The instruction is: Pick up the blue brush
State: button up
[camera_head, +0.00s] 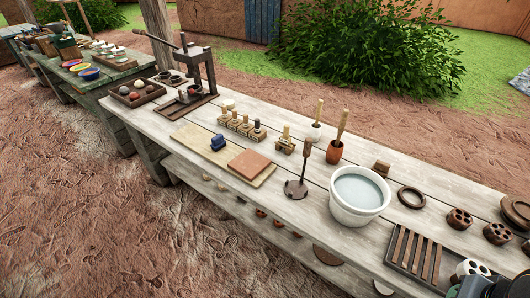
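A small, chunky blue object (218,142) lies on a flat tan board (190,135) left of the middle of the near table. It is the only blue thing I see on this table that could be the blue brush, but it is too small to make out bristles or a handle. A square terracotta slab (250,165) lies to its right on the same board. No gripper fingers show. Only a dark part, probably of my arm, shows at the bottom right corner, far from the blue object.
A row of small wooden stamps (240,123) stands behind the board. A dark press (197,72) stands to the left. A white bucket of water (358,217), upright wooden-handled tools (335,152) and a slatted tray (415,256) stand to the right. Bare earth lies in front.

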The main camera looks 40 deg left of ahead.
aim_at(218, 142)
jog(key=u, duration=1.7)
jog(key=k, duration=0.4)
jog(key=u, duration=1.05)
jog(key=i, duration=1.25)
jog(key=z, duration=0.3)
jog(key=i, duration=0.95)
jog(key=z, duration=0.6)
